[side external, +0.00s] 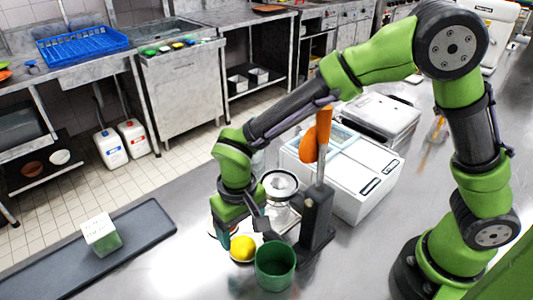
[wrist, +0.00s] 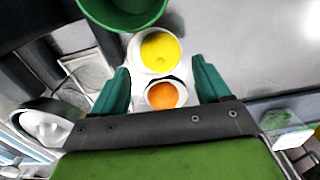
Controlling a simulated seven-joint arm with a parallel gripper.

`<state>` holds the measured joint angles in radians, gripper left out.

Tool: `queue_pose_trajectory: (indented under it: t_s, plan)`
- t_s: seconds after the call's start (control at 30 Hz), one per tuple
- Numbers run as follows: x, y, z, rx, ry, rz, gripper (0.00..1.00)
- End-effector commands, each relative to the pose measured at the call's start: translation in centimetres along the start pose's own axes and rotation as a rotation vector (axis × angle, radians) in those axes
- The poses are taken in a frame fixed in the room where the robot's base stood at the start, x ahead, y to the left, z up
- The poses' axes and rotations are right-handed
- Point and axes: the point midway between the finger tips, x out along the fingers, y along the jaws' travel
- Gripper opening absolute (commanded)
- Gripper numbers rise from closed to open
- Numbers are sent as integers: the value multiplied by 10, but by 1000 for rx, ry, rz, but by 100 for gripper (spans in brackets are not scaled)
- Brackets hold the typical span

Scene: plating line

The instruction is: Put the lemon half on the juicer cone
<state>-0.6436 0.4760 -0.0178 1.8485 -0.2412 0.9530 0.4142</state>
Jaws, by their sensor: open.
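The lemon half (side external: 243,248) is a bright yellow dome low in the side view, close to my gripper. In the wrist view the lemon half (wrist: 160,50) sits in a small white dish, just beyond my fingertips. An orange piece (wrist: 162,96) in a second white dish lies between the fingers as seen from the wrist. My gripper (wrist: 162,88) is open and holds nothing; in the side view my gripper (side external: 236,228) points down beside the lemon. The juicer appears to be the dark stand (side external: 317,220) with an orange lever and steel bowl (side external: 280,186); its cone is not clearly visible.
A green cup (side external: 275,268) stands right of the lemon, near the dark stand; it also shows in the wrist view (wrist: 125,22). A white box (side external: 350,185) is behind the stand. A white-green cube (side external: 101,235) sits on a dark strip (side external: 150,228) at left.

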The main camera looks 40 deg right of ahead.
Motion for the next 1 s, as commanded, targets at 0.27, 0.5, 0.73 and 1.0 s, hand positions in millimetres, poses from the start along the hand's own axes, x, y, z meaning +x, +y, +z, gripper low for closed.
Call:
queue_pose_trajectory:
  t_s: [0.27, 0.5, 0.73, 1.0]
  plan:
    - [40, 0, -1, 0, -3, 2, 76]
    - [51, 0, -1, 0, 0, 1, 76]
    - [50, 0, -1, -1, 0, 0, 59]
    - [50, 0, -1, -1, 0, 0, 26]
